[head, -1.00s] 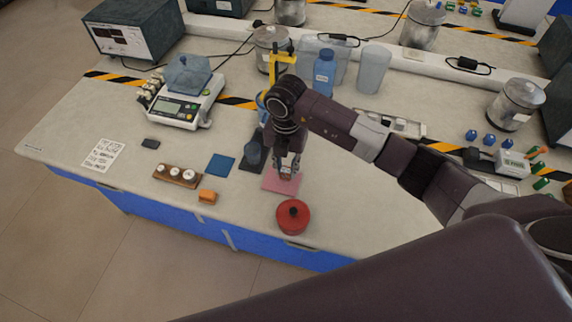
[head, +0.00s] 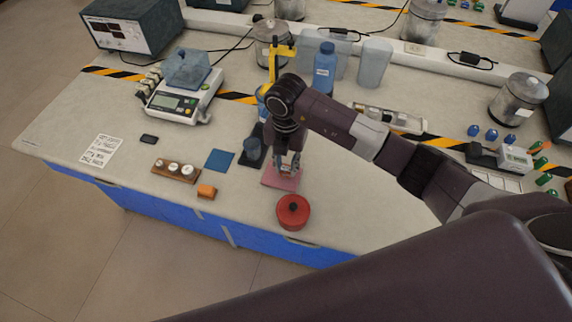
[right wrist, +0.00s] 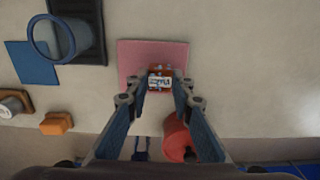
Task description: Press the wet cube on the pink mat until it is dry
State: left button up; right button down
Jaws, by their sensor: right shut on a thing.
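The pink mat (head: 270,181) lies flat near the front of the bench. My right gripper (head: 288,168) points down over it. In the head view the fingers mostly hide the cube. My left gripper is not in view.
A red lidded pot (head: 293,212) stands just in front of the mat. Bare bench lies right of the mat.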

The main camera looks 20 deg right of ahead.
jog(key=shift+f+b, duration=0.45)
jog(key=shift+f, duration=0.1)
jog(key=shift+s+f, duration=0.1)
jog(key=shift+f, duration=0.05)
dwell(1.5)
jog(key=shift+d, duration=0.1)
jog(key=shift+d+r+p, duration=0.2)
jog(key=shift+r+p, duration=0.4)
jog(key=shift+r, duration=0.15)
jog(key=shift+s, duration=0.1)
jog(key=shift+f+b, duration=0.5)
jog(key=shift+f, duration=0.1)
jog(key=shift+f, duration=0.15)
dwell(1.4)
